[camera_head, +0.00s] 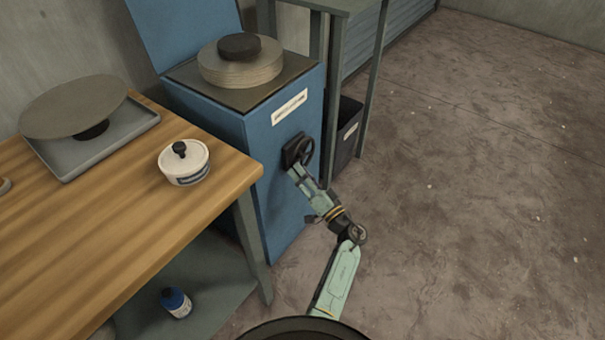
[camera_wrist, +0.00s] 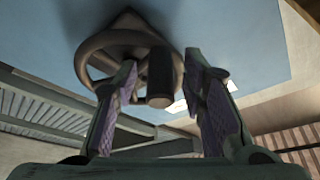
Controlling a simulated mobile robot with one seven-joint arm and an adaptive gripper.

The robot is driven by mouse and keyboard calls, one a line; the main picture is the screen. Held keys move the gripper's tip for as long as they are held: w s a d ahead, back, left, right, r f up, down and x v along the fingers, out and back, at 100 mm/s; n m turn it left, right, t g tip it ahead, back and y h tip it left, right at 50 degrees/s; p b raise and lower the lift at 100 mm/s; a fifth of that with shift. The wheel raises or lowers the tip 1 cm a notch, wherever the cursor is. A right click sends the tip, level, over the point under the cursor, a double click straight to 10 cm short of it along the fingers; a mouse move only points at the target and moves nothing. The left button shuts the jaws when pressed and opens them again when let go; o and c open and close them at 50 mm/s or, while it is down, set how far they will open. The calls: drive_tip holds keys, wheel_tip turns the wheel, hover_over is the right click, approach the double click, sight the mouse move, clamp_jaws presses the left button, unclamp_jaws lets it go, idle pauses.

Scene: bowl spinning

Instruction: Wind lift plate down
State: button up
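A blue cabinet (camera_head: 240,135) has a dark handwheel (camera_head: 304,148) on its front side. On its top a grey square plate (camera_head: 190,75) carries a thick round pale disc (camera_head: 240,70) with a black knob-like piece (camera_head: 239,46). Which part is the lift plate I cannot tell. My gripper (camera_head: 297,172) is at the handwheel. In the wrist view the handwheel (camera_wrist: 92,50) has a dark cylindrical handle (camera_wrist: 160,78). My gripper (camera_wrist: 163,62) is open, with a finger on each side of this handle and a visible gap to each.
A wooden table (camera_head: 100,220) stands at left, with a grey tray under a round disc (camera_head: 75,105) and a white lidded pot (camera_head: 184,165). A blue bottle (camera_head: 176,302) is on the shelf below. A dark bin (camera_head: 348,130) stands behind the arm. The floor at right is clear.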

drive_tip(key=shift+c, duration=0.4)
clamp_jaws()
drive_tip(key=shift+f+b, duration=0.15)
drive_tip(key=shift+b, duration=0.15)
